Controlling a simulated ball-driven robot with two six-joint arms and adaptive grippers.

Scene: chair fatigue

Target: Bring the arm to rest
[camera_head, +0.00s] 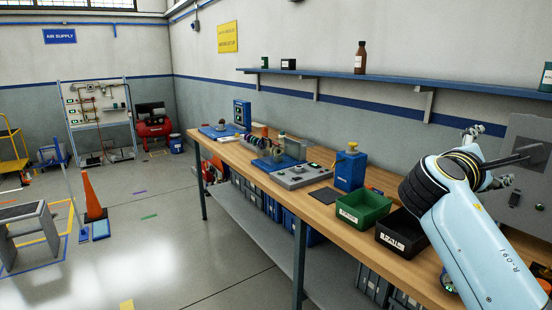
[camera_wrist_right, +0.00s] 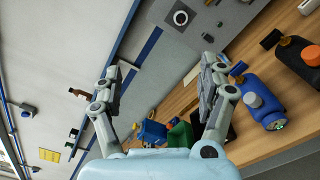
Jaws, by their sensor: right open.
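My right arm (camera_head: 470,225), light blue with black rings, comes in from the lower right in the head view. It is raised over the right end of the workbench (camera_head: 325,212). My right gripper (camera_head: 490,158) is partly hidden behind the arm's black rings, in front of the wall and near a grey panel. In the right wrist view my right gripper (camera_wrist_right: 160,72) has its two fingers spread wide apart with nothing between them. My left gripper is in neither view.
A green bin (camera_head: 345,216) and a black bin (camera_head: 383,240) stand on the bench left of my right arm. A blue container (camera_head: 350,173) stands behind them. A grey panel (camera_head: 525,205) is close behind the arm. A blue shelf (camera_head: 400,85) runs along the wall.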

